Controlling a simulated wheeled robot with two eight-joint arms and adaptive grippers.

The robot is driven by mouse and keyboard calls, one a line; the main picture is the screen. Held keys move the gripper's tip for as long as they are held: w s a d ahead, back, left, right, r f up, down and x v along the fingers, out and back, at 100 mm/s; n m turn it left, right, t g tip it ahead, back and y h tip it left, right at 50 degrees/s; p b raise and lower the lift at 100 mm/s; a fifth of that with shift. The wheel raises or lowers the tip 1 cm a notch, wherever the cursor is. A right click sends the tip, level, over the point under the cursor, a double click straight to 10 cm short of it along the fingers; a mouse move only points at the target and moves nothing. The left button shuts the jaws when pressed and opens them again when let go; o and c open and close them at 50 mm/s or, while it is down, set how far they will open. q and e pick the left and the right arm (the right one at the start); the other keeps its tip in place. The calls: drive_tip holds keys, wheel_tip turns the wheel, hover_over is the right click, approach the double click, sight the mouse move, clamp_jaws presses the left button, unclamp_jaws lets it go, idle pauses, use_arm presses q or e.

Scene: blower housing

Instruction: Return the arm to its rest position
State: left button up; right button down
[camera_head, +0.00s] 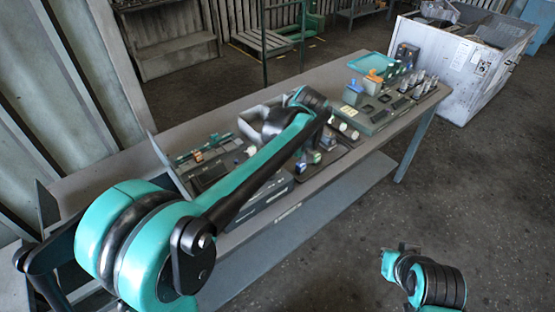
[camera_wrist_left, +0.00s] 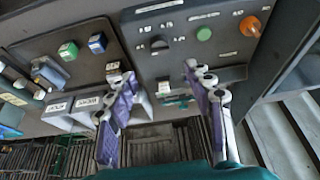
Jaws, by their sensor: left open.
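My left arm (camera_head: 240,180) comes in from the left in the head view and reaches out above the workbench (camera_head: 405,125). Its gripper is hidden in the head view. In the left wrist view my left gripper (camera_wrist_left: 160,76) is open, with its two purple-and-white fingers apart. I see nothing held between them. Beyond the fingers is a dark control panel (camera_wrist_left: 225,72) with a black knob, a green button and an orange knob. Part of my right arm (camera_head: 440,284) shows at the lower right of the head view, away from the bench; I cannot make out its gripper.
The bench holds a grey bin (camera_head: 250,122), a teal tray (camera_head: 370,63) and a panel with several small parts (camera_head: 378,112). A white crate (camera_head: 465,65) stands at the back right. A corrugated wall (camera_head: 75,75) is at the left.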

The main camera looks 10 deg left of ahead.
idle(0.4)
use_arm(q)
drive_tip(key=s+a+f+m+t+h+b, duration=0.1)
drive_tip(key=s+m, duration=0.4)
drive_tip(key=s, duration=0.6)
drive_tip(key=s+a+f+m+t+h+b, duration=0.1)
drive_tip(key=s+f+m, duration=0.4)
drive_tip(key=s, duration=0.6)
drive_tip(key=shift+s+a+m+t+h, duration=0.35)
drive_tip(key=shift+a+t+h, duration=0.45)
drive_tip(key=shift+a+t, duration=0.4)
